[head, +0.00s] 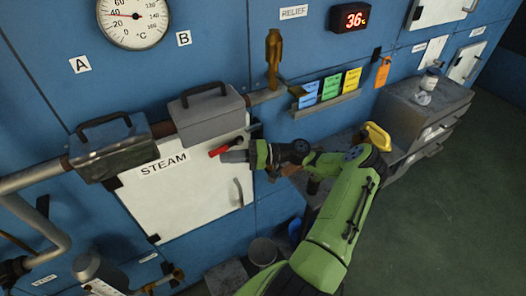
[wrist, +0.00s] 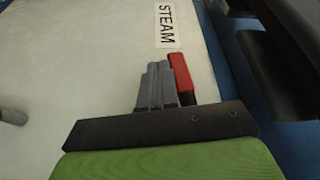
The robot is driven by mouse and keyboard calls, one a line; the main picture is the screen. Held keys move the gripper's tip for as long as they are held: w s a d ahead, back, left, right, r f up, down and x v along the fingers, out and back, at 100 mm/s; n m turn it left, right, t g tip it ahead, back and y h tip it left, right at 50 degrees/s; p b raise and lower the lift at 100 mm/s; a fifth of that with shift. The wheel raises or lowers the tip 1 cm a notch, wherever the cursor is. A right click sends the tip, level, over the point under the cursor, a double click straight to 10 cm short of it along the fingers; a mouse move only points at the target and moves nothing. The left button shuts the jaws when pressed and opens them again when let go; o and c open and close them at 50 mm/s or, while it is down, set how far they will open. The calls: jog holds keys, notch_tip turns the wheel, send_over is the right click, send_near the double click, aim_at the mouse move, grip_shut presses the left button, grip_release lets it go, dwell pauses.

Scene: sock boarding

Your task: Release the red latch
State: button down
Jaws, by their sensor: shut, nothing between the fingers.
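The red latch (head: 219,151) sits at the right edge of the white steam door (head: 175,205), just above my gripper (head: 226,157) in the head view. In the wrist view the red latch (wrist: 181,72) stands right beside the fingertips of my gripper (wrist: 156,68), on their right. My gripper is shut with nothing between its fingers. I cannot tell whether the fingers touch the latch.
Two grey boxes with black handles, one on the left (head: 110,147) and one on the right (head: 208,115), sit on the pipe above the door. A brass valve (head: 273,58) is on the wall. A grey drawer cabinet (head: 425,110) stands at the right. The floor there is clear.

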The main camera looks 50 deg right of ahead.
jog(key=b+v, duration=0.2)
jog(key=v, duration=1.2)
jog(key=shift+s+d, duration=0.2)
jog(key=shift+f, duration=0.15)
